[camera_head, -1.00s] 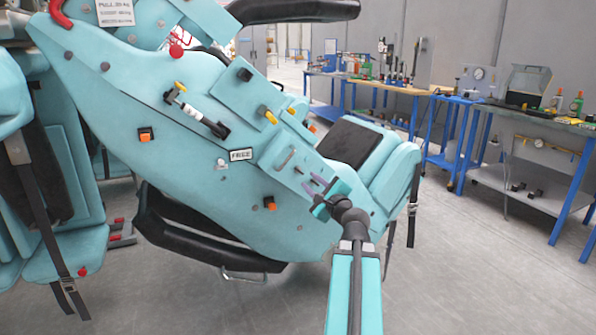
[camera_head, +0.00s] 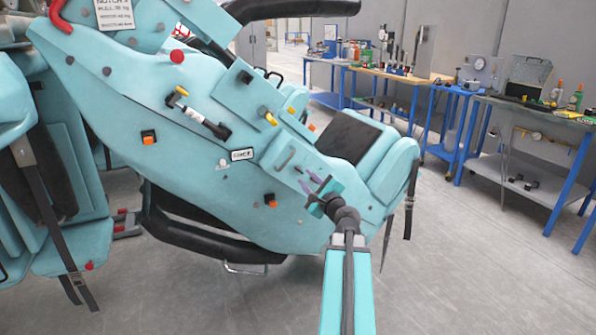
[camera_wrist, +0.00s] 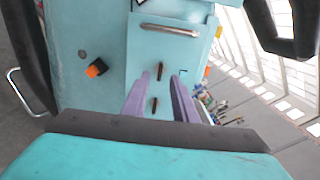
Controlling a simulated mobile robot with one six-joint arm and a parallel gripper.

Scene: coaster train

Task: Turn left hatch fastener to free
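The hatch panel (camera_head: 283,172) with a silver handle (camera_head: 286,158) is on the side of the teal coaster car. In the wrist view the handle (camera_wrist: 170,30) lies across the top, with two dark slot-like fasteners below it: an upper one (camera_wrist: 160,70) and a lower one (camera_wrist: 154,104). I cannot tell which is the left one. My gripper (camera_head: 309,181) is in front of the hatch, its purple fingers apart and empty. In the wrist view the fingers (camera_wrist: 157,77) frame the fasteners; contact cannot be told. A small white label (camera_head: 242,155), now blurred, sits left of the hatch.
An orange button (camera_head: 270,200) is below the hatch and also left of it in the wrist view (camera_wrist: 97,68). A yellow-tipped lever (camera_head: 205,122) and a yellow knob (camera_head: 270,118) stick out of the car. Blue workbenches (camera_head: 480,100) stand at the right; the floor between is clear.

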